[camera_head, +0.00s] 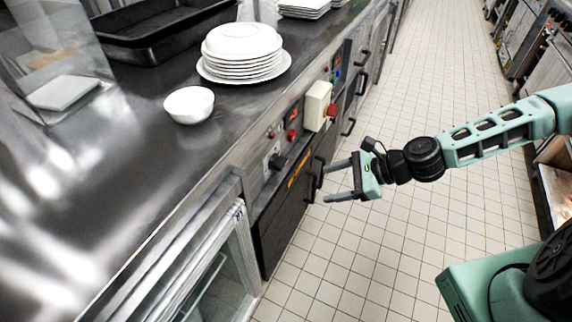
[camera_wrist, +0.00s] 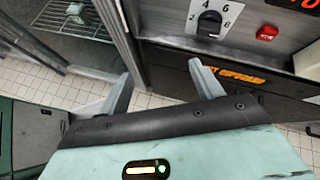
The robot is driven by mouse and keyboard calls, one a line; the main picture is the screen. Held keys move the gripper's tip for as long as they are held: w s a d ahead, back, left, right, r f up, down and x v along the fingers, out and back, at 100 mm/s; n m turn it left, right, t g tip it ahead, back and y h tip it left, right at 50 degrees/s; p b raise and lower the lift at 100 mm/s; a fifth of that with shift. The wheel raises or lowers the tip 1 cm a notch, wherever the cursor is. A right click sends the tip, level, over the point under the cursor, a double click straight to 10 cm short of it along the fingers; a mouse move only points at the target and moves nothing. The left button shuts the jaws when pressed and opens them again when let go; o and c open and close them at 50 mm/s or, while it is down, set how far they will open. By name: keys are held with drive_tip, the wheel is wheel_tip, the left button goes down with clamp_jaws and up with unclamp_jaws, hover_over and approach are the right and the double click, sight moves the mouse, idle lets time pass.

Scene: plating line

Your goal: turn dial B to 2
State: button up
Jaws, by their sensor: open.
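A dark dial (camera_wrist: 209,24) sits on a white plate marked 2, 4, 6 and 8 in the wrist view. In the head view the dial (camera_head: 277,161) is a black knob on the counter's front panel. No letter B is readable, and I cannot tell which number the dial points at. My gripper (camera_head: 325,183) is open and empty, out over the floor in front of the panel, to the right of the dial. In the wrist view my gripper (camera_wrist: 160,72) has its fingers spread, apart from the dial, which lies beyond them to the upper right.
A red button (camera_wrist: 267,33) and part of a red display (camera_wrist: 302,3) are right of the dial. A beige box (camera_head: 317,105) juts from the panel farther along. Below is a dark front with orange lettering (camera_head: 298,176). A bowl (camera_head: 189,104) and stacked plates (camera_head: 242,54) stand above.

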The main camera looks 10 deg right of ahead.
sight(284, 163)
drive_tip(key=w+d+m+t, duration=0.3)
drive_tip(key=w+m+t, duration=0.1)
drive_tip(key=w+m, duration=0.15)
drive_tip(key=x, duration=1.6)
drive_tip(key=shift+a+r+p, duration=0.1)
drive_tip(key=shift+a+p, duration=0.2)
drive_tip(key=shift+p, duration=0.05)
drive_tip(key=c, duration=1)
